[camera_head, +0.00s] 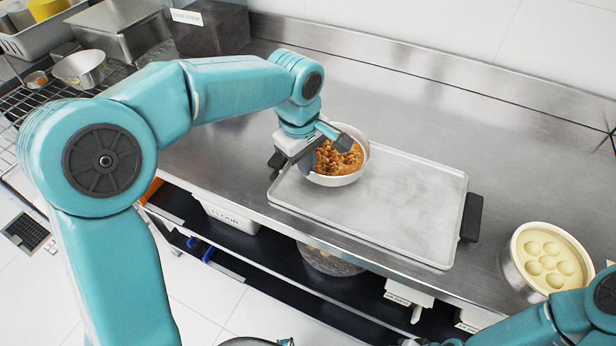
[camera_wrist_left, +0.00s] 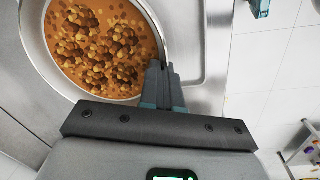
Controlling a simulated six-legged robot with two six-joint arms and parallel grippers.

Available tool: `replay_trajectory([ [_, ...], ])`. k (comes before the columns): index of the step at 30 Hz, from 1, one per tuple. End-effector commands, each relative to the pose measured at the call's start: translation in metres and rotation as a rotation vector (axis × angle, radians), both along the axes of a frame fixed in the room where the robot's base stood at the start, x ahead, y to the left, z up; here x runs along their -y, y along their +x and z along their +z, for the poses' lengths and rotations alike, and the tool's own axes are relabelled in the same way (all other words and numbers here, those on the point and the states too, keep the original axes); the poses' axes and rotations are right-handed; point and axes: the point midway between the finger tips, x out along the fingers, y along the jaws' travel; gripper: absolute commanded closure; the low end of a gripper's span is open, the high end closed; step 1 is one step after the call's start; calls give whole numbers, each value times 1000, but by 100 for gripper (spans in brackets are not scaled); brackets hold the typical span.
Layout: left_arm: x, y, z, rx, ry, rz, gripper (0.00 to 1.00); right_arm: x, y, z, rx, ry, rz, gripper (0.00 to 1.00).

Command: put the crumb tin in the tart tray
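The crumb tin (camera_head: 342,181), a round pale tin filled with orange-brown crumbs, is at the left end of the tart tray (camera_head: 400,205). The tray is a flat grey rectangle with dark end handles. In the head view the tin overlaps the tray's far left part; whether it touches the tray floor is hard to tell. My right gripper is out of view; only part of that arm shows.
A cream bowl-like container with round hollows (camera_head: 545,258) stands on the counter at right. A wire rack (camera_head: 35,100) with a metal bowl (camera_head: 80,70) is at left. A flour bin (camera_head: 228,215) sits on the shelf below. The counter behind the tray is clear.

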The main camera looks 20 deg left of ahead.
Motion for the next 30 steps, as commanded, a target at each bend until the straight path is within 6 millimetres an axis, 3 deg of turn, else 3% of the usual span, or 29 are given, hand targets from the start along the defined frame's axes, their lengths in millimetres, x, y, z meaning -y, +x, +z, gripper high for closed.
replay_trajectory([
  [9,1,0,-42,-2,1,1,100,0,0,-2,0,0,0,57],
  [22,1,0,-51,1,0,0,100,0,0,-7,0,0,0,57],
  [24,1,0,-49,0,0,0,78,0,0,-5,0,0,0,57],
  [25,1,0,-49,0,0,0,72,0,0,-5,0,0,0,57],
  [30,1,0,-49,0,0,0,72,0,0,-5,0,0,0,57],
])
